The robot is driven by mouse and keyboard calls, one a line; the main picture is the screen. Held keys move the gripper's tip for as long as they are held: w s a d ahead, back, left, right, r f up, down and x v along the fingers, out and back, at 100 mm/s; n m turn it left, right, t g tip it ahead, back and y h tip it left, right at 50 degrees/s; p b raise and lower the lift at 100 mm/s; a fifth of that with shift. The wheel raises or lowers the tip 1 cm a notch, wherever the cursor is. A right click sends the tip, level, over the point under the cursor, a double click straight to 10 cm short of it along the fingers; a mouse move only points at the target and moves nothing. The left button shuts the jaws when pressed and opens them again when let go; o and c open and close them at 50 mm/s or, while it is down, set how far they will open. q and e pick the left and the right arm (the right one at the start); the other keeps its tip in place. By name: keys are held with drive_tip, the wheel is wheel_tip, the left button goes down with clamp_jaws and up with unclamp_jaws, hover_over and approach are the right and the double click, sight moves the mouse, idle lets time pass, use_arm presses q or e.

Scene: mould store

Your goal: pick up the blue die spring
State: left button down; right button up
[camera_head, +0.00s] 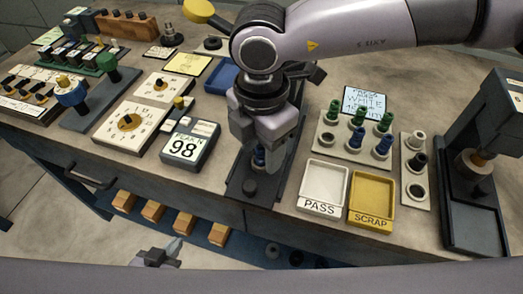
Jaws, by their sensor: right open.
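My right gripper (262,163) points down over a dark fixture (249,188) in the middle of the bench. It is open, with its fingers around or just beside a blue spring (258,157); whether they touch it is hidden.
A white PASS tray (322,187) and a yellow SCRAP tray (371,198) lie right of the fixture. A dark press (485,150) stands at the far right. A display reading 98 (186,148) and dial gauges (128,122) are to the left. Wooden blocks (185,226) lie on the lower shelf.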

sight(261, 148)
clamp_jaws()
wheel_tip(261, 148, up, 23)
drive_tip(key=p, duration=0.1)
idle(0.9)
